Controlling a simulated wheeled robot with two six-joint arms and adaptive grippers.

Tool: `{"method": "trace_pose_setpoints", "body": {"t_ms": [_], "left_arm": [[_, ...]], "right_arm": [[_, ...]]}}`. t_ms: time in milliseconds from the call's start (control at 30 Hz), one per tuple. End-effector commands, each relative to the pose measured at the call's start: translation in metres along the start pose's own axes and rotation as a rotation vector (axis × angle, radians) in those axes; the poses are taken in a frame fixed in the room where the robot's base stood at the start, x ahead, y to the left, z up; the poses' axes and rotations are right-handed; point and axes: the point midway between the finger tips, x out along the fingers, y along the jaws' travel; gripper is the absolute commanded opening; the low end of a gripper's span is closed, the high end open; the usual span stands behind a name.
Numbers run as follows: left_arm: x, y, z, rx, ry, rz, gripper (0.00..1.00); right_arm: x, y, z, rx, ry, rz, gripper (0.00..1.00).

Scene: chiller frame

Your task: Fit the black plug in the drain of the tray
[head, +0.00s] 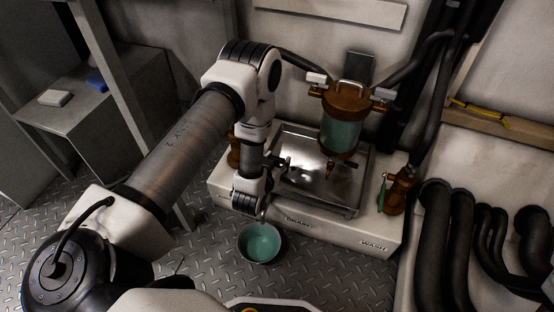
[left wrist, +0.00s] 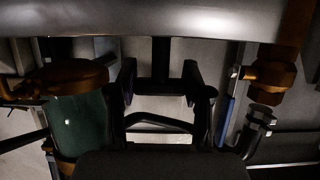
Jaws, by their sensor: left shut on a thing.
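The steel tray (head: 303,150) sits in a white bench unit whose front is lettered DRAIN and WASH. My left gripper (head: 283,161) is over the tray's left part, pointing right. In the left wrist view its fingers (left wrist: 160,85) are apart with a dark piece spanning between them, which looks like the black plug (left wrist: 161,88). The tray's rim (left wrist: 160,18) crosses the top of that view. The drain hole cannot be made out in either view. My right gripper is not in view.
A brass and green canister (head: 341,134) with a spout hangs over the tray's right part, close to my gripper. A brass fitting (head: 398,190) stands at right. A bowl (head: 260,242) of teal liquid is on the floor in front. Black hoses (head: 460,235) lie far right.

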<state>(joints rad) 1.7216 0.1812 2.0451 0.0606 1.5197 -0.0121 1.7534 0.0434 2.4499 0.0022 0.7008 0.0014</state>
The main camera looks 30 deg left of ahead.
Motion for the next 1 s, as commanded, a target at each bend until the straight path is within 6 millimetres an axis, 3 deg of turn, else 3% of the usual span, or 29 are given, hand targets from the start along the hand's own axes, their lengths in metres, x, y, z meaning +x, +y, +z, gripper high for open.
{"method": "trace_pose_setpoints", "body": {"t_ms": [1000], "left_arm": [[0.01,0.0,0.025,0.0,0.0,0.0,0.18]], "right_arm": [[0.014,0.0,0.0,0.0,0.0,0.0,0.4]]}}
